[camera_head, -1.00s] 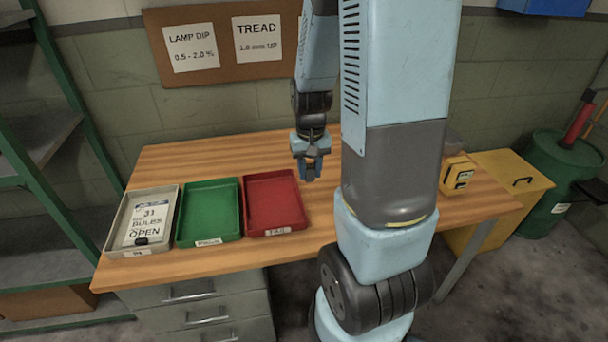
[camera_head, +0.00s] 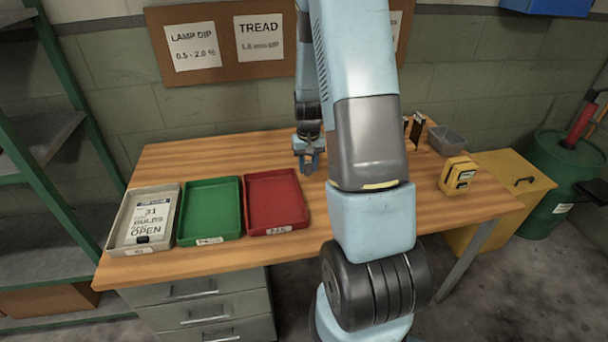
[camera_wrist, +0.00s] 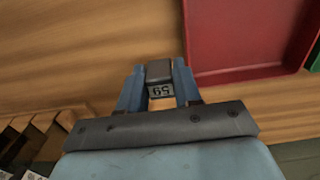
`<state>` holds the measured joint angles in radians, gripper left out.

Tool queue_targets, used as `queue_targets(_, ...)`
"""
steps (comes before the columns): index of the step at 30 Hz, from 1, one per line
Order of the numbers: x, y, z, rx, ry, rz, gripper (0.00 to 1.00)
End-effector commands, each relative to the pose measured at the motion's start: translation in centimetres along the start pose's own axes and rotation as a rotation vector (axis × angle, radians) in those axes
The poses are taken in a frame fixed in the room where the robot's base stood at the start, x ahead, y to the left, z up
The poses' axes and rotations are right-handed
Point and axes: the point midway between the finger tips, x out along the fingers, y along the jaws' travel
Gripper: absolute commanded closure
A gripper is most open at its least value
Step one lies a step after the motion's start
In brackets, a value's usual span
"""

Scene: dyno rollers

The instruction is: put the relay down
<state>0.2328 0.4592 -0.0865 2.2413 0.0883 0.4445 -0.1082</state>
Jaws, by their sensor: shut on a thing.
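In the head view my gripper (camera_head: 309,168) points down, low over the wooden workbench (camera_head: 240,155), just right of the red tray (camera_head: 275,200).
A green tray (camera_head: 209,208) and a grey tray (camera_head: 165,200) with a card stand left of the red one. A yellow meter (camera_head: 458,176), a grey bin (camera_head: 447,140) and dark upright pieces (camera_head: 416,130) stand at the right. Bare wood lies behind the trays.

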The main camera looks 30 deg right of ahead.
Motion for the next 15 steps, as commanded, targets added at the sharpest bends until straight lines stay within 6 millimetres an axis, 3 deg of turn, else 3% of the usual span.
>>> queue_targets(8,1.1,0.1,-0.8,0.000,0.000,0.000,1.00)
queue_targets(15,3.9,0.1,-0.8,0.000,-0.002,-0.001,1.00)
